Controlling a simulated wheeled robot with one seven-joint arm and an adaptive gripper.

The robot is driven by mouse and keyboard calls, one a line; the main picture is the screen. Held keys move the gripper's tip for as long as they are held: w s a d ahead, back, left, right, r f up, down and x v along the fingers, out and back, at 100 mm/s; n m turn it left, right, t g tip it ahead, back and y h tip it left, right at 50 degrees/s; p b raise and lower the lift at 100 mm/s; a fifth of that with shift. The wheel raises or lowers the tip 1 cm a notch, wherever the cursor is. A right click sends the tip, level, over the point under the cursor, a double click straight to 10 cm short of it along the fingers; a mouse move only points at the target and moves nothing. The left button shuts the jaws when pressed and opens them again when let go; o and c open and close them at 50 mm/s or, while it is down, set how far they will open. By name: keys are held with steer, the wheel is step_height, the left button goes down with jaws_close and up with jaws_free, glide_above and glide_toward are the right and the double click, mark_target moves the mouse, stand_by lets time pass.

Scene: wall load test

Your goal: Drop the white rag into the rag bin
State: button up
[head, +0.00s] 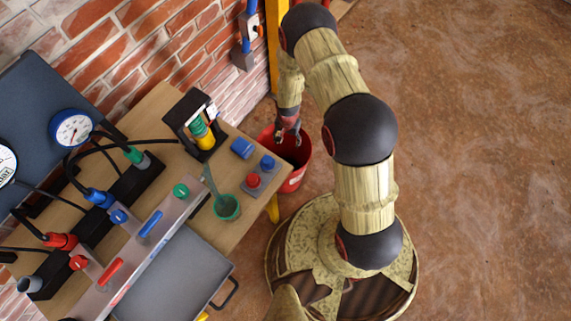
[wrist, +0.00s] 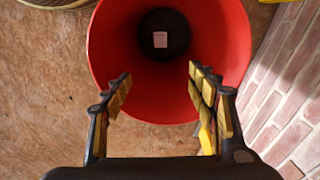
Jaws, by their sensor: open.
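The red rag bin (head: 296,175) stands on the floor just right of the workbench in the head view. In the wrist view the bin (wrist: 105,45) fills the upper middle, seen from above into its dark bottom. A small pale, squarish patch (wrist: 160,40) shows at the bottom of the bin; I cannot tell if it is the white rag. No other white rag shows in either view. My gripper (head: 288,133) is over the bin's mouth. In the wrist view my gripper (wrist: 158,88) is open, with nothing between its fingers.
A brick wall (wrist: 290,90) is close beside the bin. The floor (head: 480,150) at right is clear.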

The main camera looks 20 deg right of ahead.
step_height(320, 180, up, 9)
stand_by(0.3)
steer(key=shift+r, duration=0.1)
stand_by(0.4)
steer(key=s+n+g, duration=0.2)
steer(key=s, duration=0.5)
steer(key=s+r+n+t, duration=0.2)
steer(key=s+r, duration=0.3)
steer(key=r, duration=1.2)
steer(key=s+r+n+t+p, duration=0.1)
steer(key=s+r, duration=0.4)
steer(key=r, duration=1.3)
steer(key=s+r+n+t+p, duration=0.1)
steer(key=s+r+t, duration=0.3)
steer(key=r, duration=1.3)
steer(key=shift+s+r+n+t, duration=0.3)
steer(key=shift+s+n, duration=0.15)
steer(key=shift+n, duration=0.45)
